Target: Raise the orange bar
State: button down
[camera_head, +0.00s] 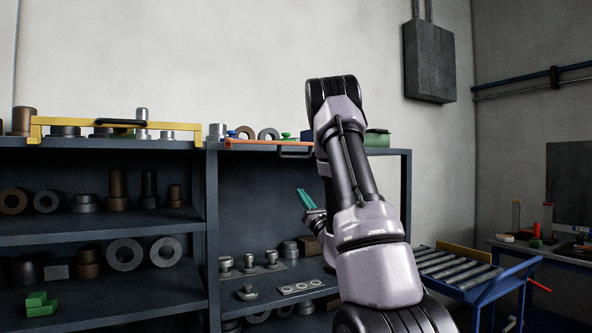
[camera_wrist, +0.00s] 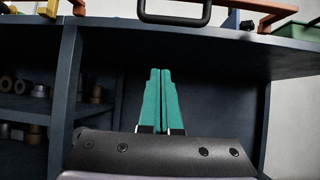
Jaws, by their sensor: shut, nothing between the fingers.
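The orange bar (camera_head: 250,143) lies along the front edge of the right shelf unit's top, partly hidden by my arm. A black handle (camera_head: 296,153) is on its front. In the wrist view the orange bar (camera_wrist: 268,6) is cut by the top edge, with the black handle (camera_wrist: 176,20) hanging at top centre. My gripper (camera_head: 301,193) has teal fingers and is below the bar, in front of the right unit's upper opening. In the wrist view the shut, empty fingers (camera_wrist: 161,72) point up towards the handle and are apart from it.
A yellow bar (camera_head: 42,131) with a black handle stands on the left unit's top. A dark upright (camera_wrist: 64,90) is left of my gripper. Metal parts fill the shelves (camera_head: 100,232). A blue-framed roller cart (camera_head: 470,275) stands at right.

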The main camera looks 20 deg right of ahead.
jog(key=w+d+r+m+h, duration=0.1)
jog(key=w+r, duration=0.5)
jog(key=r, duration=0.3)
jog(key=shift+w+d+h, duration=0.15)
jog(key=shift+w+h, duration=0.1)
jog(key=shift+h, duration=0.15)
jog(key=shift+d, duration=0.1)
jog(key=shift+s+r+g, duration=0.2)
jog(key=shift+s+g, duration=0.05)
jog(key=shift+g, duration=0.05)
